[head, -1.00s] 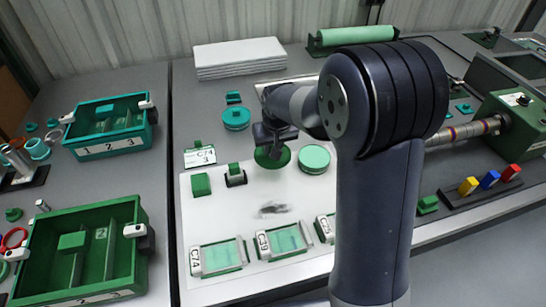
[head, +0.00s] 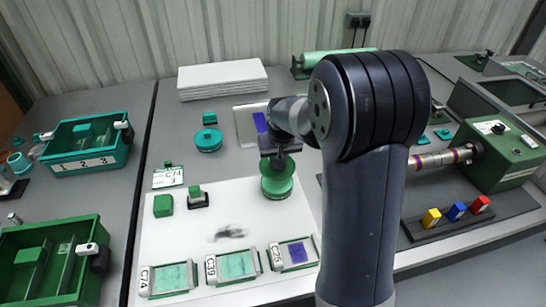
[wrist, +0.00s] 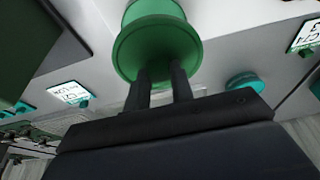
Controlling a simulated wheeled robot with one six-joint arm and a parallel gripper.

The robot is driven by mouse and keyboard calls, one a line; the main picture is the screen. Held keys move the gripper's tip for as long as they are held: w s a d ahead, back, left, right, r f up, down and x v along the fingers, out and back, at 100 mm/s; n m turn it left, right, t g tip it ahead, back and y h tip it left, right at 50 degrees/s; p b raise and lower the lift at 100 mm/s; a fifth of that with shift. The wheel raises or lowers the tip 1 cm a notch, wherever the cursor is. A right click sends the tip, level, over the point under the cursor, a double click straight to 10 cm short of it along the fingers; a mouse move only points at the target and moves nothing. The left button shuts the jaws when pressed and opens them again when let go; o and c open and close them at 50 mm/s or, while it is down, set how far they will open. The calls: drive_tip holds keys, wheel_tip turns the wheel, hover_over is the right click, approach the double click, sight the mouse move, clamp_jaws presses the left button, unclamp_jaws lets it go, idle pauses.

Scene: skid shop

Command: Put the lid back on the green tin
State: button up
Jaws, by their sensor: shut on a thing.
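My gripper (head: 279,153) is shut on the round green lid (head: 277,166), gripping it near its edge. The green tin (head: 277,189) stands on the white mat below, and the lid is over it in the head view. In the wrist view the lid (wrist: 157,52) is between my fingertips (wrist: 162,75), with a green round part (wrist: 153,10) beyond it, likely the tin. The lid hides most of the tin's top. I cannot tell whether the lid touches the rim or sits square on it.
A white mat (head: 185,240) holds a green block (head: 163,206), a stamp (head: 197,198) and framed cards (head: 237,266) at the front. A teal round tin (head: 208,140) stands behind.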

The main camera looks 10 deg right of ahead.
drive_tip(key=shift+f+b, duration=2.05)
drive_tip(key=shift+f, duration=0.9)
drive_tip(key=shift+f, duration=0.15)
drive_tip(key=o, duration=1.5)
drive_tip(key=shift+r+p, duration=2.6)
drive_tip(key=shift+r, duration=0.95)
